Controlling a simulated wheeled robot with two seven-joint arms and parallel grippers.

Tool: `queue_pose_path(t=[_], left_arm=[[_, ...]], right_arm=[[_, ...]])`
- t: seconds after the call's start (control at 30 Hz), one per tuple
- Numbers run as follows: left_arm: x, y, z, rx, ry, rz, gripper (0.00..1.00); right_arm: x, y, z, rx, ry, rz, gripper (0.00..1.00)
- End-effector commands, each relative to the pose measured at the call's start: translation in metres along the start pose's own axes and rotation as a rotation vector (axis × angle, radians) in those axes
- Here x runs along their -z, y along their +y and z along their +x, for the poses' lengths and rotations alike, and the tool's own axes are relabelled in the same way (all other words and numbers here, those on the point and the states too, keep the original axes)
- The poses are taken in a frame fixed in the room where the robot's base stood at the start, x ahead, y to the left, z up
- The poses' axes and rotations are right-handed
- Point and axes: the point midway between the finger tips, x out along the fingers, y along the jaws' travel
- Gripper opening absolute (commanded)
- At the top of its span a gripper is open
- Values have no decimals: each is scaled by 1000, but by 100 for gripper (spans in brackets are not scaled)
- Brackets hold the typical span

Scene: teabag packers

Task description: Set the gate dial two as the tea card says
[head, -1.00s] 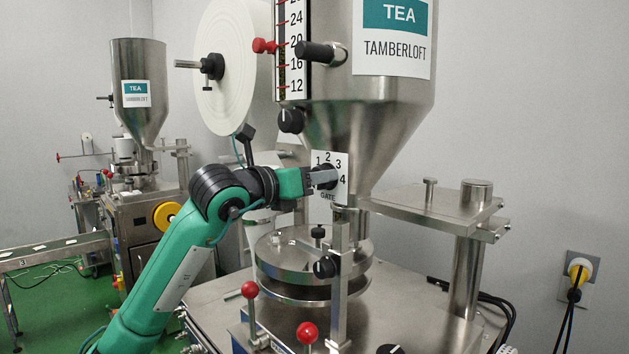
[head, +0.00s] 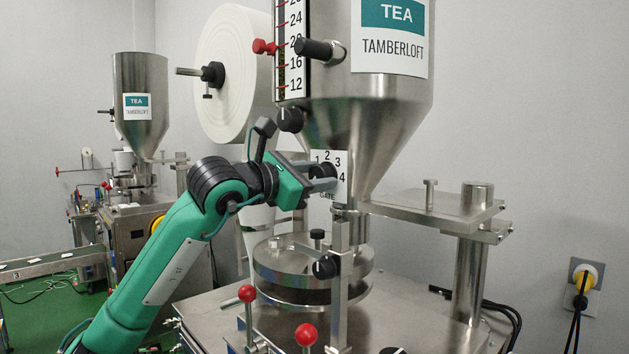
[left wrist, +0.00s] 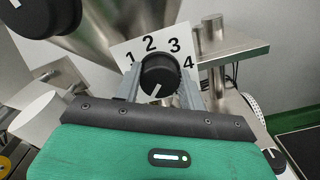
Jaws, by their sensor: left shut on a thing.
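The gate dial (head: 323,172) is a black round knob on a white plate (head: 343,163) numbered 1 to 4, on the lower part of the steel hopper (head: 385,130). My left gripper (head: 325,178) is shut on the dial and tilted. In the left wrist view, the dial (left wrist: 166,74) sits between the two grey fingers. A white mark on its face runs toward the lower left there, away from the numbers. The hopper's label (head: 392,38) reads TEA TAMBERLOFT. No separate tea card with settings is seen. My right gripper is not in view.
Another black knob (head: 290,119) sits above the gate plate, beside the level scale (head: 291,60). A round steel plate assembly (head: 300,262) and two red-balled levers (head: 306,334) stand below. A steel post (head: 470,250) is at right. A second machine stands back left.

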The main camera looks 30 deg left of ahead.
Motion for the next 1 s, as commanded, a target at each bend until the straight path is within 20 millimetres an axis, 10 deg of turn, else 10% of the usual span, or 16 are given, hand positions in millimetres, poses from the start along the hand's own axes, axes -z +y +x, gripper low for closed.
queue_pose_path(t=[0.57, 0.6, 0.7, 1.0], left_arm=[[-1, 0, 0, -1, -1, 36, 18], [-1, 0, 0, -1, -1, 36, 46], [0, 0, 0, -1, -1, 36, 62], [0, 0, -2, -1, -1, 36, 62]], right_arm=[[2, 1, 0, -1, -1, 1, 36], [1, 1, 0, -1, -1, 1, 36], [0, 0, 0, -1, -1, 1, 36], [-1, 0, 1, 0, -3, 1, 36]])
